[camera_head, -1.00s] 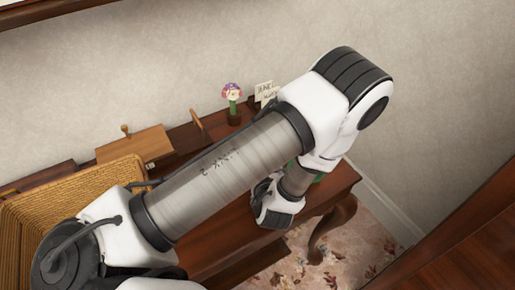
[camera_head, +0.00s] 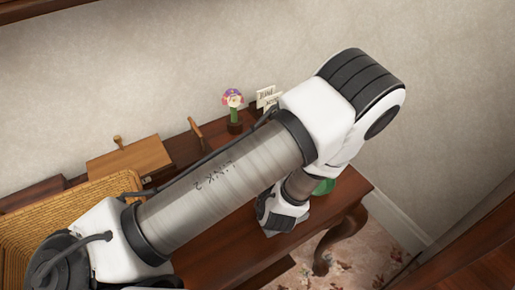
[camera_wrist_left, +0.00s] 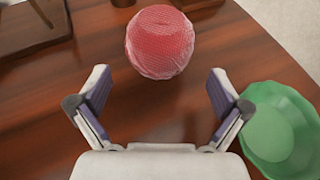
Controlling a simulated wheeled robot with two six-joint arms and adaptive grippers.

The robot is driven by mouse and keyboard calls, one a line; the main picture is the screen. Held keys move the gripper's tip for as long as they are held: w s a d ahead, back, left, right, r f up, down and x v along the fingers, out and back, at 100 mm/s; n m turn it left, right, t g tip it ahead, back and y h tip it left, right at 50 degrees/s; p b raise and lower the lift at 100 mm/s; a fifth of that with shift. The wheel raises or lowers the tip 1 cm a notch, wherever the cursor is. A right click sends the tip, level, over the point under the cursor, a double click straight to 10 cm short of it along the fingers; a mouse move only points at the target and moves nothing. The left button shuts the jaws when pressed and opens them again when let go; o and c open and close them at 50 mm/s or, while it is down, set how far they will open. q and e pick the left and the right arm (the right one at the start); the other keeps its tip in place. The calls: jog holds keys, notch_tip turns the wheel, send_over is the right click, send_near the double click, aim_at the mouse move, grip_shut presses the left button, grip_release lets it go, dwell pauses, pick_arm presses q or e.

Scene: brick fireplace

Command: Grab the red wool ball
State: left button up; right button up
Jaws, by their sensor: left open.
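The red wool ball (camera_wrist_left: 160,42) rests on the dark wooden table, at the top middle of the left wrist view. My left gripper (camera_wrist_left: 160,88) is open and empty. Its two fingers point toward the ball, which lies just beyond the fingertips and midway between them, apart from both. In the head view my left arm covers the ball and the gripper's fingers. My right gripper does not show in either view.
A green bowl (camera_wrist_left: 280,128) stands right of my left gripper, close to the right finger. A wooden object (camera_wrist_left: 35,22) is at the upper left. A flower figure (camera_head: 234,108) stands near the wall on the wooden table (camera_head: 345,195).

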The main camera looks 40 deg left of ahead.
pick_arm(q)
jog(key=b+x, duration=0.1)
jog(key=b, duration=0.1)
jog(key=b+x, duration=0.1)
jog(key=shift+f+b, duration=0.3)
jog(key=shift+b, duration=0.1)
jog(key=shift+w+a+r, duration=0.1)
jog(key=shift+w+a, duration=0.1)
jog(key=shift+w, duration=0.1)
jog(key=x, duration=0.5)
jog(key=shift+a+r+p, duration=0.1)
jog(key=shift+r+p, duration=0.1)
jog(key=shift+p, duration=0.15)
jog(key=shift+r, duration=0.1)
jog(key=c, duration=1.1)
